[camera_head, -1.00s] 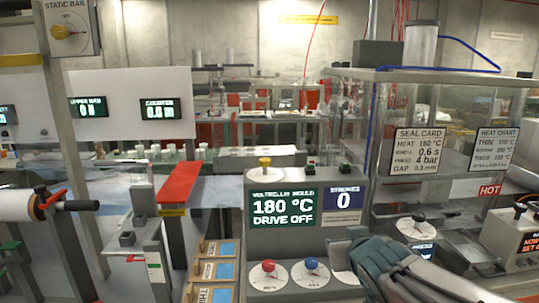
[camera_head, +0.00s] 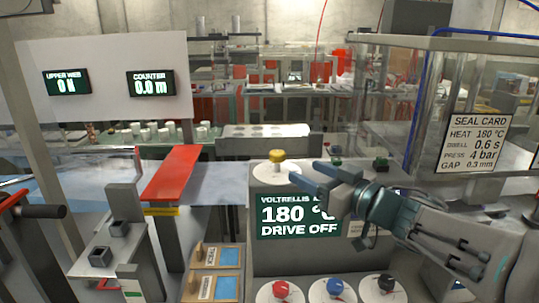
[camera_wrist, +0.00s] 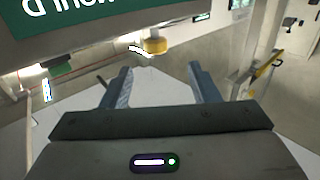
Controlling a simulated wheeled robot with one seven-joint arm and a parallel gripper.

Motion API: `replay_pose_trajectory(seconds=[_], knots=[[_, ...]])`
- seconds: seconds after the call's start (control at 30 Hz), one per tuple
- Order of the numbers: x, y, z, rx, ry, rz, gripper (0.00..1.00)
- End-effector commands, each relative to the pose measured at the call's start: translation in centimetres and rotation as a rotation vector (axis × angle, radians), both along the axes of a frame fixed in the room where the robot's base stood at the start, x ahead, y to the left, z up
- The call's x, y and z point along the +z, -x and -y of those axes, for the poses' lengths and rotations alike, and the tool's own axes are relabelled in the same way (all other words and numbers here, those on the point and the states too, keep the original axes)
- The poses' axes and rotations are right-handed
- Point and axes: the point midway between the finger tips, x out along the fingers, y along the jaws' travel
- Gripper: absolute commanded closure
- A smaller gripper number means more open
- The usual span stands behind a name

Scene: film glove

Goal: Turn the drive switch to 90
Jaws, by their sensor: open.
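A yellow knob (camera_head: 278,157) sits on a pale round dial on top of the grey control box. Which control is the drive switch I cannot read. The box's green screen (camera_head: 298,215) reads 180 °C and DRIVE OFF; my gripper covers its right part. My gripper (camera_head: 320,180) is open and empty, in front of the box's upper part, pointing left, to the right of the yellow knob. In the wrist view the yellow knob (camera_wrist: 155,42) shows beyond and between the open fingers (camera_wrist: 160,78), apart from them.
Red (camera_head: 281,290), blue (camera_head: 335,287) and black (camera_head: 387,283) knobs line the box's lower front. A clear-walled machine with a seal card (camera_head: 474,142) is at the right; a red bar (camera_head: 172,172) lies left.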

Motion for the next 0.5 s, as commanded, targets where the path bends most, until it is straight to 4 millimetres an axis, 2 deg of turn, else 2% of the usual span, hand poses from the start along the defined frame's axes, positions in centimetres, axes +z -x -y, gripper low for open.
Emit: replay_pose_trajectory(seconds=[0.3, 0.5], knots=[[-0.1, -5.5, -4.1, -0.005, 0.001, -0.002, 0.45], [0.0, -7.8, -6.1, -0.003, 0.001, 0.0, 0.45]])
